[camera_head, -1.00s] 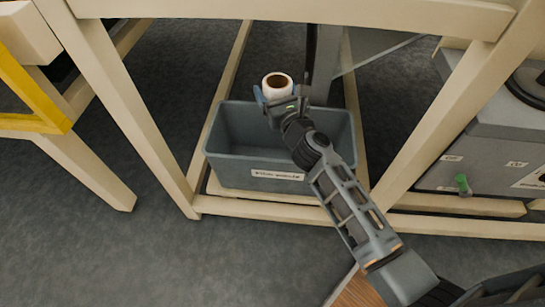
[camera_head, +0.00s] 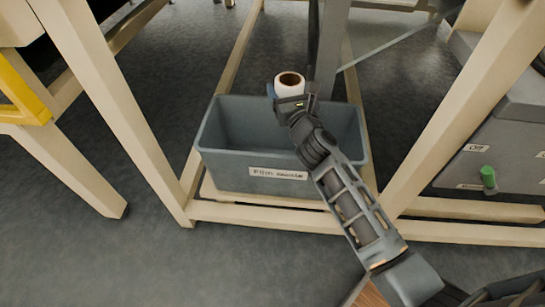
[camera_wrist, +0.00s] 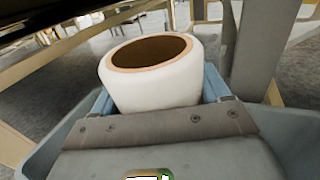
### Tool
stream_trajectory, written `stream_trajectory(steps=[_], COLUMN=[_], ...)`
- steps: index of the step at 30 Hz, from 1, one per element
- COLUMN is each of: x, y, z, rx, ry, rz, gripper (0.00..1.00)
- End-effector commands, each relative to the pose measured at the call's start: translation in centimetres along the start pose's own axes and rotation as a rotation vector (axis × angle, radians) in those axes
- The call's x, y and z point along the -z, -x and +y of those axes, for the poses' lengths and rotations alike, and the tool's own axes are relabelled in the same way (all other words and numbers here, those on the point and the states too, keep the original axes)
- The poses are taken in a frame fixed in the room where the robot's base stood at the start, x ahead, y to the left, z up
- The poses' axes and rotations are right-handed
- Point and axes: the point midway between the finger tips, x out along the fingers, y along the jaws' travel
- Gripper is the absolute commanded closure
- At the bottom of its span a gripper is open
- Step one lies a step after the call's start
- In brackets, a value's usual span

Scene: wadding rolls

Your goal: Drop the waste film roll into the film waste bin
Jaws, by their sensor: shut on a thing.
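The waste film roll (camera_head: 289,84) is white with a brown hollow core, and it stands upright in my gripper (camera_head: 288,95). The wrist view shows the roll (camera_wrist: 160,85) close up between the two blue fingers of my gripper (camera_wrist: 160,98). The film waste bin (camera_head: 228,172) is a grey-blue open box with a white label on its front. My gripper is shut on the roll and appears over the right rear part of the bin, near its back rim. In the wrist view the bin's walls (camera_wrist: 270,120) show at both sides. My arm hides part of the bin's right side.
The bin stands on a cream wooden lower frame (camera_head: 260,216) between slanted cream legs (camera_head: 115,110). A grey upright post (camera_head: 331,50) rises just behind the roll. A grey cabinet with a green knob (camera_head: 488,177) stands at right. The floor at lower left is clear.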

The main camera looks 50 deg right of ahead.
Motion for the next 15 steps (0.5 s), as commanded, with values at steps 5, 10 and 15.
stream_trajectory(steps=[5, 10, 15], x=[2.2, 2.6, 2.5], y=[0.0, 0.0, 0.0], z=[0.0, 0.0, 0.0], rx=[0.0, 0.0, 0.0], ry=[0.001, 0.001, 0.001], rz=[-0.001, -0.002, -0.001], gripper=[0.61, 0.61, 0.61])
